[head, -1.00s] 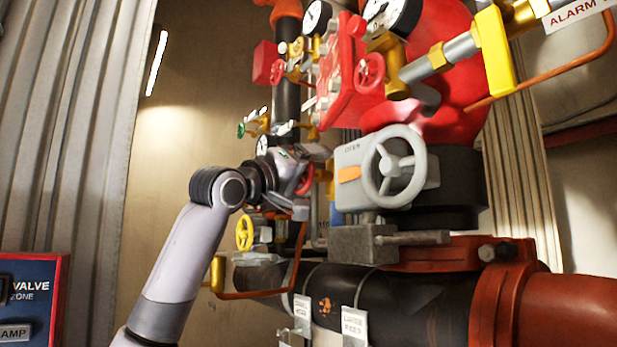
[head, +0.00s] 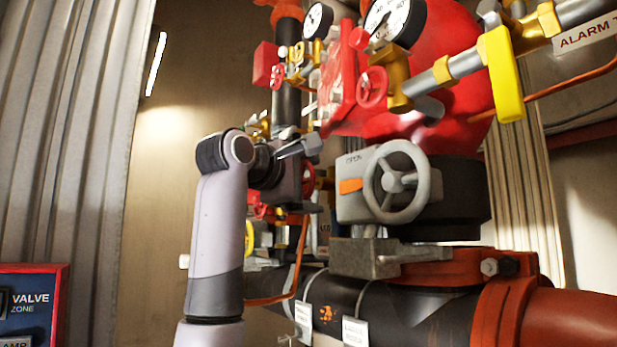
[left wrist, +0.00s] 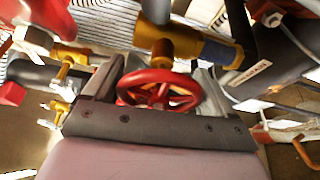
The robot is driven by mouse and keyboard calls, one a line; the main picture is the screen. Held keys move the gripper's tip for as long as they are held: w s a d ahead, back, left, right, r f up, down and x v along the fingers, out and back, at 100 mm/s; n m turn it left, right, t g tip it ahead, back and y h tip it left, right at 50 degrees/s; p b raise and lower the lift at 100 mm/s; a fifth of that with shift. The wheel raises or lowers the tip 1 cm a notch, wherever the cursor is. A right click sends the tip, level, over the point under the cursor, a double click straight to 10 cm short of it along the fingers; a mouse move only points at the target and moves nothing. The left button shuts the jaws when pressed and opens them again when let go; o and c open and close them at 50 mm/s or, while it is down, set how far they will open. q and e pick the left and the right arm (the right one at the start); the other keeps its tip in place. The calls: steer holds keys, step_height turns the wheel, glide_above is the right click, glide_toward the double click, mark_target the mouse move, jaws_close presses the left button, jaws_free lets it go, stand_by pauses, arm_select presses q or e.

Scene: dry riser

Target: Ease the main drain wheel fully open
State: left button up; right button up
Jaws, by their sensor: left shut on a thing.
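The red drain wheel (left wrist: 150,76) sits on a brass valve body (left wrist: 168,42) in the left wrist view. My left gripper (left wrist: 160,90) has one finger on each side of the wheel and is shut on its rim. In the head view the left gripper (head: 303,172) is beside the lower brass pipework, left of the grey gearbox. Only a red sliver of the wheel (head: 309,181) shows past the gripper there. My right gripper is in neither view.
A grey handwheel (head: 397,181) on a gearbox stands right of my gripper. Gauges (head: 392,22), a red wheel (head: 371,88) and a yellow lever (head: 505,75) are above. A black pipe (head: 390,305) with hanging tags runs below. A blue panel (head: 35,300) is lower left.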

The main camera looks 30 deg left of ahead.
arm_select(q)
steer(key=n+g+p, duration=0.1)
steer(key=n, duration=0.2)
steer(key=shift+n+g+h, duration=0.4)
steer(key=n+g, duration=0.1)
steer(key=n, duration=0.1)
steer(key=n+h, duration=0.1)
steer(key=shift+d+f+n+g+h, duration=0.1)
steer(key=shift+f+n+g+h, duration=0.1)
steer(key=shift+n+g+h, duration=0.15)
stand_by(0.3)
steer(key=o, duration=0.8)
steer(key=shift+o, duration=0.2)
steer(key=b+v, duration=0.1)
steer(key=v, duration=0.6)
steer(key=shift+b, duration=0.4)
steer(key=shift+s, duration=0.1)
